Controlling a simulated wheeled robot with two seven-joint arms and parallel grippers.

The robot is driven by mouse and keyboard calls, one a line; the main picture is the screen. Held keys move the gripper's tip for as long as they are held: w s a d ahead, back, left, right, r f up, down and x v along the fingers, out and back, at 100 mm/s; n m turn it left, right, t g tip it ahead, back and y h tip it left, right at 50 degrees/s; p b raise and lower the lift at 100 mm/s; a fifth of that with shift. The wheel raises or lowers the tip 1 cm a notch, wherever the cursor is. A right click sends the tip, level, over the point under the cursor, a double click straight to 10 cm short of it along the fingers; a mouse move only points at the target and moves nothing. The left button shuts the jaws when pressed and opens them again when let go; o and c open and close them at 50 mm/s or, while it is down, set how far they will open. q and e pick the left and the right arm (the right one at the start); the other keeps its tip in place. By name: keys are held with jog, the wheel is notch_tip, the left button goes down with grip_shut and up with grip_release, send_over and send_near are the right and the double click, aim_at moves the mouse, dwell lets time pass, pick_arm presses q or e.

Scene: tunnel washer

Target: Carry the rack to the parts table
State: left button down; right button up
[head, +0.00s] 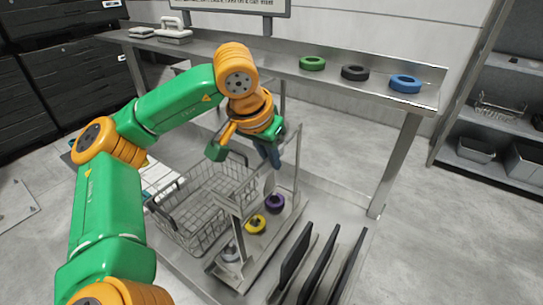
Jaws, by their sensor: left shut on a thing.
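My left gripper (272,152) is at the far end of a metal rack (238,235) and is shut on it; the arm partly hides the grip. The rack has upright end frames and a low base. It carries a purple ring (275,203), a yellow ring (256,224) and a grey ring (231,252). The rack is over a low grey surface (330,240); I cannot tell whether it touches it. A long steel table (335,88) stands behind, with a green ring (312,63), a black ring (355,73) and a blue ring (405,84) on it. My right gripper is not in view.
A wire basket (195,212) stands left of the rack. Several dark upright plates (318,262) stand to its right. The steel table's front leg (393,165) is at right. A white-handled item (174,30) sits at the table's left. Shelves (490,160) stand far right.

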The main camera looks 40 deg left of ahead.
aim_at(267, 171)
pick_arm(q)
jog(key=shift+s+d+r, duration=0.1)
jog(key=shift+s+r, duration=0.3)
jog(key=shift+s, duration=0.1)
jog(key=shift+w+f+b, duration=0.1)
jog(key=shift+f+b, duration=0.35)
jog(key=shift+f, duration=0.1)
jog(key=shift+f+b, duration=1)
jog(key=shift+f, duration=0.1)
jog(key=shift+f+b, duration=0.35)
jog(key=shift+f, duration=0.05)
jog(key=c, duration=0.9)
grip_release()
jog(key=shift+c, duration=0.2)
jog(key=shift+o, duration=0.4)
jog(key=shift+s+d+r, duration=0.1)
jog(key=shift+s, duration=0.15)
